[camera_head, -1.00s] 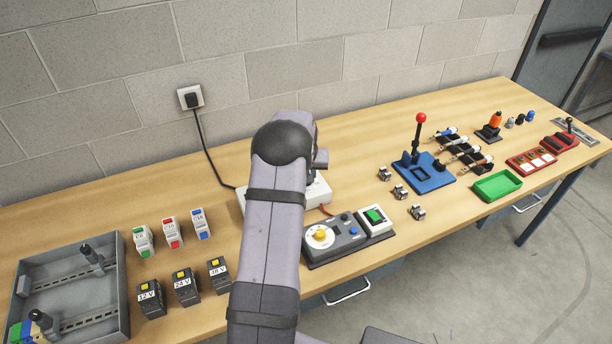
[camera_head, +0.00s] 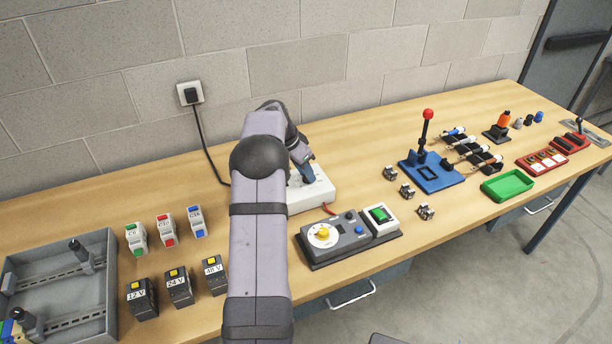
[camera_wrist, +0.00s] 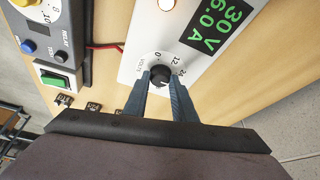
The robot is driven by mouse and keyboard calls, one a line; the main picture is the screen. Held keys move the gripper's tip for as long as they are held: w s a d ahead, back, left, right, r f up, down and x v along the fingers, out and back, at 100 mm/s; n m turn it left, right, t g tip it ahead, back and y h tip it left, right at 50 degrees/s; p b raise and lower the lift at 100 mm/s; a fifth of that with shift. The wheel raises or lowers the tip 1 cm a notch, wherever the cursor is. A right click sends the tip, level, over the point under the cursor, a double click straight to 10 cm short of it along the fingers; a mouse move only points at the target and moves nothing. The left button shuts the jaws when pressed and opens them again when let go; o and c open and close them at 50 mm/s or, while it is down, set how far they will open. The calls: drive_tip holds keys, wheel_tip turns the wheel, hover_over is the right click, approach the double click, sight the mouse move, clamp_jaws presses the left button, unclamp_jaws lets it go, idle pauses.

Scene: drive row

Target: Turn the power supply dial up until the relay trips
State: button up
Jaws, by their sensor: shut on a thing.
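The power supply (camera_head: 318,192) is a white box on the bench, partly hidden by my arm in the head view. In the wrist view its white panel (camera_wrist: 137,48) carries a black dial (camera_wrist: 160,77) marked 0, 12 and 24, and a green display (camera_wrist: 212,22) reading 30 V and 6.0 A. My gripper (camera_wrist: 160,79) has its two fingers on either side of the dial, shut on it. It also shows over the supply in the head view (camera_head: 307,172). I cannot tell the dial's exact setting. The grey relay tester (camera_head: 345,242) stands in front of the supply.
The tester has a yellow knob (camera_head: 323,233) and a green switch (camera_head: 379,213). A lit lamp (camera_wrist: 167,4) is at the wrist view's top edge. Small metal parts stand right of the tester, with a blue press (camera_head: 432,172) beyond. Modules and a grey tray (camera_head: 62,285) are at left.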

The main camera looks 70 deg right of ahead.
drive_tip(key=shift+w+m+g, duration=0.1)
drive_tip(key=shift+m+g, duration=0.2)
drive_tip(key=shift+m, duration=0.3)
drive_tip(key=shift+y, duration=0.3)
drive_tip(key=o, duration=1)
drive_tip(key=shift+o, duration=0.2)
drive_tip(key=b+v, duration=0.2)
drive_tip(key=v, duration=0.5)
drive_tip(key=shift+r, duration=0.15)
drive_tip(key=shift+a, duration=0.1)
